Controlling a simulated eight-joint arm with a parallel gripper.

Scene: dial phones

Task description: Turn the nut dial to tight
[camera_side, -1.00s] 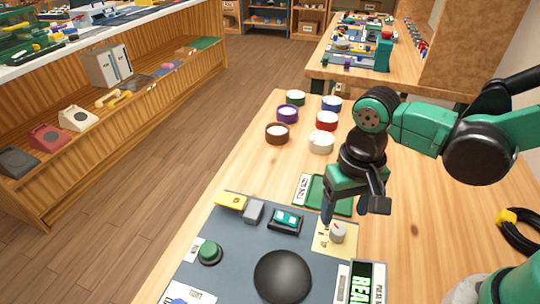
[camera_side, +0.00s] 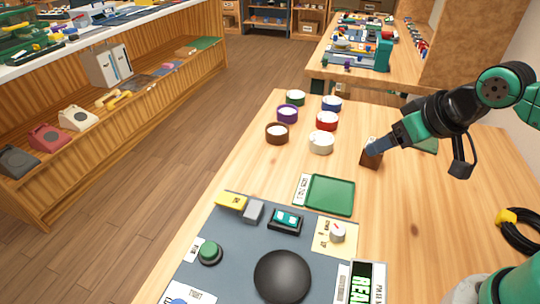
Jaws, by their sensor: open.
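A small white dial (camera_side: 337,232) with a red mark on top sits on a cream plate (camera_side: 322,243) at the right of the grey board. Its printed labels are too small to read, so I cannot tell whether it is the nut dial or where "tight" lies. My gripper (camera_side: 419,160) is open and empty, well behind and to the right of the dial. Its fingers are spread wide apart. One blue-grey fingertip is at a brown block (camera_side: 371,157); I cannot tell whether they touch.
The grey board (camera_side: 230,262) also bears a black dome (camera_side: 283,277), a green button (camera_side: 209,252), a teal rocker switch (camera_side: 287,219) and a display (camera_side: 361,284). A green tray (camera_side: 330,195) lies behind it. Several coloured cups (camera_side: 321,142) stand farther back. A black cable (camera_side: 515,232) lies at right.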

